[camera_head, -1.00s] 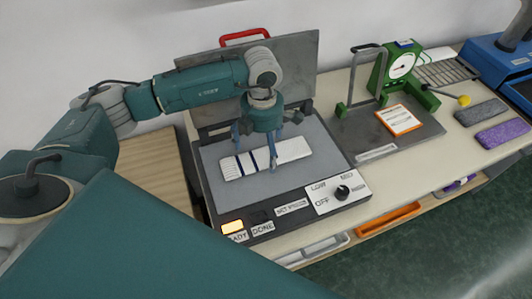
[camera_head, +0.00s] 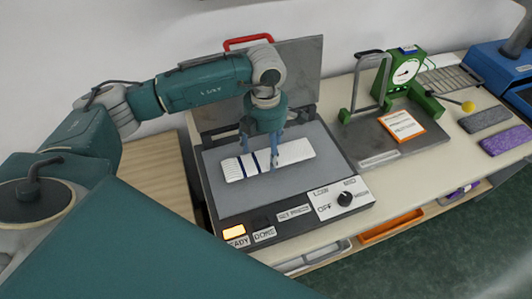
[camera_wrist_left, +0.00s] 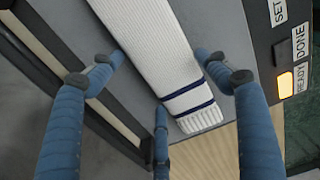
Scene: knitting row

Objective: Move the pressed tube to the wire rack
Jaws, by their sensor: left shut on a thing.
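The pressed tube (camera_head: 295,151) is a flat white knitted strip with dark blue stripes near its left end. It lies on the grey bed (camera_head: 225,200) of the open press. My left gripper (camera_head: 259,160) points down over the tube near the stripes and is shut on it. In the left wrist view the tube (camera_wrist_left: 150,35) runs between the blue fingers, its striped end toward the lower part of the picture. The wire rack (camera_head: 456,78) is a grey grid at the back right of the counter, apart from the tube. My right gripper is not in view.
The press lid (camera_head: 300,70) with a red handle stands open behind my left arm. To the right are a metal stand (camera_head: 372,80), a green dial gauge (camera_head: 405,72), an orange-edged card (camera_head: 401,126) and folded grey (camera_head: 485,119) and purple (camera_head: 506,139) pieces. An amber light (camera_head: 233,231) glows.

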